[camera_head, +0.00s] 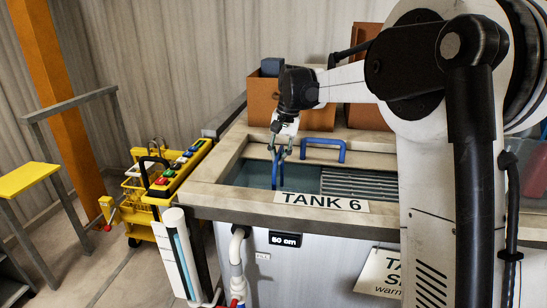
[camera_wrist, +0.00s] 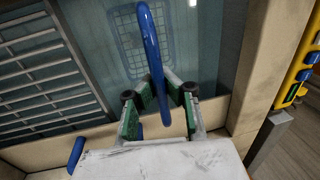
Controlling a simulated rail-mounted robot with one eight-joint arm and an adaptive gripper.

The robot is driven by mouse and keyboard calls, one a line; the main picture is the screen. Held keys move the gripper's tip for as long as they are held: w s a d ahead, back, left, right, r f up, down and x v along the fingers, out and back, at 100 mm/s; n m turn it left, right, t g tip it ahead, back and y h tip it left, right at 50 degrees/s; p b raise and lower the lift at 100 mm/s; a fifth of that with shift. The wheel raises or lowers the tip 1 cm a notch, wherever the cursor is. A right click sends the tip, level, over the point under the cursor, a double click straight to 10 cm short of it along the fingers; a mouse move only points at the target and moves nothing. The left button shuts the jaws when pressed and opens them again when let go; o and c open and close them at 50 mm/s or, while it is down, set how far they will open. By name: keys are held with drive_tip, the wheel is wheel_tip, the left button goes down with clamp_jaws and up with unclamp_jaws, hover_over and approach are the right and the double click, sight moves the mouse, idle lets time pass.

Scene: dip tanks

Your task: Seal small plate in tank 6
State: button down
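Tank 6 (camera_head: 245,210) is an open tank with a pale rim and a "TANK 6" label on its front. My gripper (camera_head: 280,153) points down over the left, open part of the tank; its green-padded fingers (camera_wrist: 172,88) show in the wrist view. A blue handle (camera_head: 278,172) hangs at the fingertips, its lower end towards the water. In the wrist view the blue handle (camera_wrist: 152,45) passes between the fingers, but firm contact on both sides is unclear. A mesh basket (camera_wrist: 128,38) shows dimly under the water. I cannot make out a small plate.
Another blue handle (camera_head: 323,142) stands at the tank's back rim. A slatted grating (camera_head: 357,183) covers the right part. Brown boxes (camera_head: 262,98) stand behind. A yellow button panel (camera_head: 182,170) runs beside the tank's left edge.

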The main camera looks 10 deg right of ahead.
drive_tip(key=shift+s+d, duration=0.15)
drive_tip(key=shift+d, duration=0.2)
drive_tip(key=shift+w+a, duration=0.3)
drive_tip(key=shift+a, duration=0.3)
drive_tip(key=shift+w+a, duration=0.25)
drive_tip(key=shift+a, duration=0.3)
idle(0.3)
idle(1.9)
drive_tip(key=shift+w+a+p, duration=0.1)
drive_tip(key=shift+a+p, duration=0.1)
drive_tip(key=shift+p, duration=0.1)
idle(1.8)
drive_tip(key=shift+d, duration=0.1)
